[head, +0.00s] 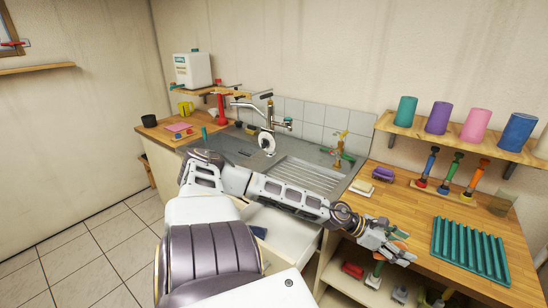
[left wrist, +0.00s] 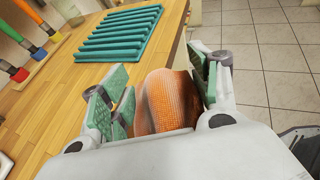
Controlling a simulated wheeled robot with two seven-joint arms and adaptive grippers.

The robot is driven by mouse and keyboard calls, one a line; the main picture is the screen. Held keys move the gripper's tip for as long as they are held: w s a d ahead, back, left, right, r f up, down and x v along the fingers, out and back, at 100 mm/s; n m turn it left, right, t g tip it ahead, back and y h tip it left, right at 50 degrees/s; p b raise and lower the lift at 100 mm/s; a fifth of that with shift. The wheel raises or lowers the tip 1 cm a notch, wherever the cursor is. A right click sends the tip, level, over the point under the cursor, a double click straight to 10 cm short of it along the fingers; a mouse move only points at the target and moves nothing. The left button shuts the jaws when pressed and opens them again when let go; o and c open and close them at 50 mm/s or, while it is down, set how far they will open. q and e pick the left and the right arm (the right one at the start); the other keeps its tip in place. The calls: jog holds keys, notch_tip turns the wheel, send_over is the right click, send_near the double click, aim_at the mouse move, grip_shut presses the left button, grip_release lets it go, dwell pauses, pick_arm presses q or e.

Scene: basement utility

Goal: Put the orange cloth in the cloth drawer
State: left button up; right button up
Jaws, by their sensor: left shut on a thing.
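The orange cloth (left wrist: 167,98) is bunched between the green finger pads of my left gripper (left wrist: 160,98) in the left wrist view. In the head view my left gripper (head: 398,246) is shut on it at the front edge of the wooden counter, right of the sink, and mostly hides it. A white drawer (head: 290,228) stands open under the sink, behind my left arm. A dark blue item (head: 259,232) shows in it; much of the drawer is hidden. The gripper is to the right of the drawer, apart from it. My right gripper is not in view.
A green ribbed mat (head: 470,248) lies on the counter right of the gripper. A white-and-tan block (head: 362,187) and a purple brush (head: 383,174) lie near the sink. Several tools stand at the back right. An open shelf (head: 345,284) below the counter holds small items.

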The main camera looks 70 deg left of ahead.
pick_arm(q)
jog(key=shift+w+d+n+t+y, duration=0.3)
jog(key=shift+d+n+y, duration=0.1)
jog(key=shift+d, duration=0.05)
dwell(0.4)
jog(key=shift+d+f+n+y, duration=0.25)
jog(key=shift+n+y, duration=0.05)
dwell(0.3)
